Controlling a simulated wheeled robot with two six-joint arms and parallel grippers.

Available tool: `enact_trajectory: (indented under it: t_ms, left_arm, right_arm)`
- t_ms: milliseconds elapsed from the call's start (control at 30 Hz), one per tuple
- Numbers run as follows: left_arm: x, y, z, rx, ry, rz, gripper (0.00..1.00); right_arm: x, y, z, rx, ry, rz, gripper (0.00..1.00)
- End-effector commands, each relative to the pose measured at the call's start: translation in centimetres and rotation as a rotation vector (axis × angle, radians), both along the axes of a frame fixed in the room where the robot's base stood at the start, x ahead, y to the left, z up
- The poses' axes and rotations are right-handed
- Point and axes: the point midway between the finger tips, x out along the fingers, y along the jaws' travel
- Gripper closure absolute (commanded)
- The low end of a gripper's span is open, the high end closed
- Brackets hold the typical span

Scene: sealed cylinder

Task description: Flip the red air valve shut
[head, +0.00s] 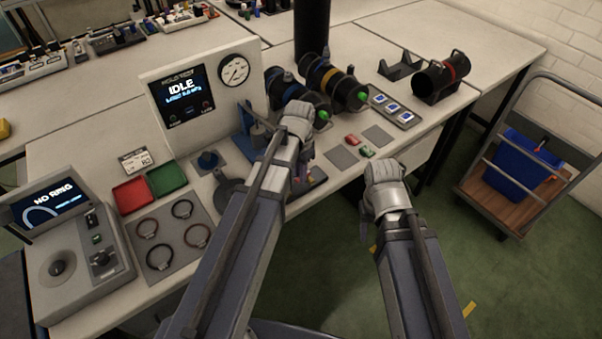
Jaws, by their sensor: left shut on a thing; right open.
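A small red block-like part (352,139), which may be the red air valve, lies on the bench beside a small green one (367,152). Its lever position is too small to tell. My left gripper (298,112) is left of it, at the near end of a dark cylinder (284,84). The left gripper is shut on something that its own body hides. My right gripper (384,168) is open and empty at the bench's front edge, just right of and nearer than the red and green parts.
A yellow-banded cylinder (336,84) and a red-banded one (441,77) lie on the bench. A gauge panel (203,92) reading IDLE stands left. Red (132,195) and green (167,178) trays and a ring mat (178,248) sit left. A cart (515,190) stands right.

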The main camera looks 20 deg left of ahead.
Motion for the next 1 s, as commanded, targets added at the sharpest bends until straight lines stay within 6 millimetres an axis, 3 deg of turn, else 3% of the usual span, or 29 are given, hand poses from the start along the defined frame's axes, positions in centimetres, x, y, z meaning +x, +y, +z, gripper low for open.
enact_trajectory:
  t_ms: [200, 467, 500, 733, 1000]
  left_arm:
    - [0.2, 0.28, 0.0, 0.0, 0.0, -0.105, 1.0]
    - [0.21, 0.29, 0.0, 0.0, 0.0, -0.11, 1.0]
    - [0.21, 0.29, 0.0, 0.0, 0.0, -0.11, 0.79]
    - [0.2, 0.29, 0.0, 0.0, 0.0, -0.108, 0.53]
    - [0.2, 0.28, 0.04, 0.0, 0.0, -0.108, 0.51]
  right_arm:
    - [0.0, 0.0, 0.0, 0.0, 0.0, 0.0, 0.5]
    - [0.0, 0.0, 0.0, 0.0, 0.0, 0.0, 0.5]
    - [0.0, 0.0, 0.0, 0.0, 0.0, 0.0, 0.5]
    - [0.0, 0.0, 0.0, 0.0, 0.0, 0.0, 0.5]
    - [0.0, 0.0, 0.04, 0.0, 0.0, 0.0, 0.5]
